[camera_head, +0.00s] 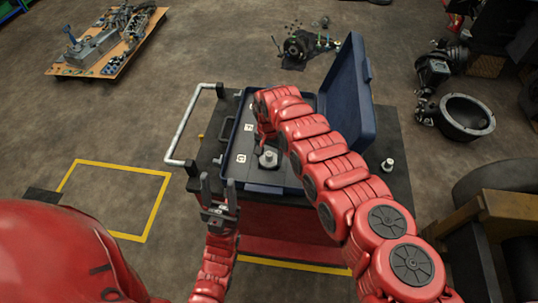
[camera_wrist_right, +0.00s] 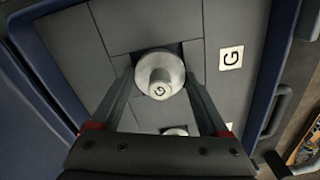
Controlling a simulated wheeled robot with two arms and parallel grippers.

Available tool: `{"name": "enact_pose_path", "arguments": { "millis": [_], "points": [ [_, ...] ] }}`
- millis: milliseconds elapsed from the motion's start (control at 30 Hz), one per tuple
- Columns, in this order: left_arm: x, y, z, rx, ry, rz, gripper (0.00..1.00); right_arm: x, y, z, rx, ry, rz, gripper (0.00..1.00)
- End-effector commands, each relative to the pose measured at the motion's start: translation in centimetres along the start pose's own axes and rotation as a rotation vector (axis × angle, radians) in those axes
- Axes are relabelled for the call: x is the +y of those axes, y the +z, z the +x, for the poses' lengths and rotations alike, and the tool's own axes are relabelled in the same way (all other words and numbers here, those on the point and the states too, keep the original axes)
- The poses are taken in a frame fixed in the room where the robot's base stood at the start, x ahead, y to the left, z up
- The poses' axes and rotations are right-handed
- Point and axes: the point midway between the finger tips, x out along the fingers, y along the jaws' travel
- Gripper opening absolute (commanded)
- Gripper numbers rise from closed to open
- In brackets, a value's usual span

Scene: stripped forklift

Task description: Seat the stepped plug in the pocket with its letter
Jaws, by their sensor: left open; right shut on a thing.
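The grey stepped plug (camera_wrist_right: 160,78) is between the fingers of my right gripper (camera_wrist_right: 160,72), which is shut on it. A round mark on its top looks like a G. It is over or in a dark square pocket (camera_wrist_right: 120,64) of the grey insert, beside a white label with G (camera_wrist_right: 231,58); I cannot tell how deep. In the head view my right arm hides this gripper and plug. My left gripper (camera_head: 219,192) is open and empty at the case's near left, fingers pointing up.
A second plug (camera_head: 268,158) stands in the insert near a white label (camera_head: 241,158). Another plug (camera_head: 388,164) stands on the cart top at right. The blue case (camera_head: 232,130) has its lid (camera_head: 347,85) open at right. A white handle rail (camera_head: 187,125) stands left.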

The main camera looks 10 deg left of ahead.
Motion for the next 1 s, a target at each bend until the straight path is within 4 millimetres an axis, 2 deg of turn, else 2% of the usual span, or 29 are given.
{"name": "enact_pose_path", "arguments": {
  "millis": [933,967,1000],
  "points": [
    [0.1,0.2,-1.4,0.000,0.000,0.000,0.50,0.2,0.4,1.9,-0.009,0.005,0.000,0.11],
    [0.1,0.2,-1.4,0.000,0.000,0.000,0.50,0.2,0.4,1.9,-0.010,0.005,0.000,0.84],
    [0.1,0.2,-1.4,0.000,0.000,0.000,0.50,0.2,0.4,2.0,-0.011,0.006,0.000,0.91]
  ]
}}
